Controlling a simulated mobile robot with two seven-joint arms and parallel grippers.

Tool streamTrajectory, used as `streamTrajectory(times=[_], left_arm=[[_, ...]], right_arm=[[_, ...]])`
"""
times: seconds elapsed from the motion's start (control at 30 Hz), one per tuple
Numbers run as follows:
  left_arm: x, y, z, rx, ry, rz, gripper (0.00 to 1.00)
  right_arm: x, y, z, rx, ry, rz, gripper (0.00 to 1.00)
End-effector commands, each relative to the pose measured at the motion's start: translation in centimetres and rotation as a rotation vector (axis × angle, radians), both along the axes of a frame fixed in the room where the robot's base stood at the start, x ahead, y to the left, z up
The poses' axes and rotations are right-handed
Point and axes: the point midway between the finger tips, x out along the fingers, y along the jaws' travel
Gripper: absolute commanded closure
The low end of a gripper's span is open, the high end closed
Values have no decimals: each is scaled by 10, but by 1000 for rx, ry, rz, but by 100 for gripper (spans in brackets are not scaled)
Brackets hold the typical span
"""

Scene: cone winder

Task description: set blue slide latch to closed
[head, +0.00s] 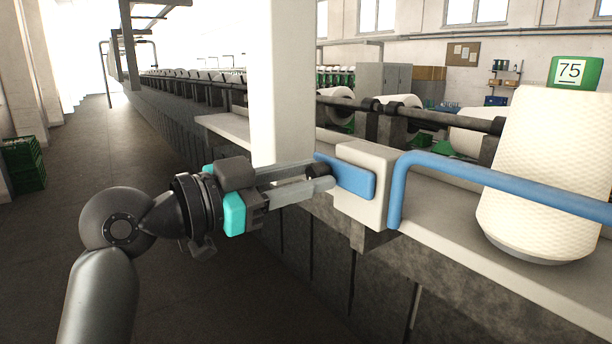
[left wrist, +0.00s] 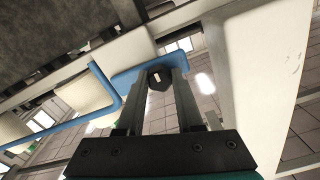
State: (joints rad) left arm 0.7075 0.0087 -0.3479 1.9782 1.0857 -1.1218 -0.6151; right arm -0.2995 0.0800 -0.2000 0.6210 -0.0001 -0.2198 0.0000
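The blue slide latch (head: 352,180) is a flat blue plate on the side of a cream block (head: 361,207), with a dark round knob (head: 318,171) near its left end. It also shows beyond the fingertips in the left wrist view (left wrist: 127,80). My left gripper (head: 318,178) reaches in from the left with a finger on each side of the knob. In the left wrist view the knob (left wrist: 160,78) fills the gap between the fingertips, so the gripper looks shut on it. The gripper hides part of the latch's left end. My right gripper is not in view.
A blue bent rail (head: 480,179) runs right from beside the block. A cream post (head: 280,85) stands close behind my left gripper. A large yarn cone (head: 545,170) stands on the ledge at the right.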

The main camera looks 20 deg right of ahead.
Motion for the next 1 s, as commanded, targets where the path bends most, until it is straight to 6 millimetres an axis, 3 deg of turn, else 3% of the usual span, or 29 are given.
streamTrajectory(times=[0.03, 0.3, 1.0], left_arm=[[0, 0, 0, 0, 0, 0, 73], [0, 0, 0, 1, 0, 0, 100], [0, 0, 0, 1, 0, 0, 100]], right_arm=[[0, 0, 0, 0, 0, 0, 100], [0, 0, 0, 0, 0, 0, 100], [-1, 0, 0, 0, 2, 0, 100]])
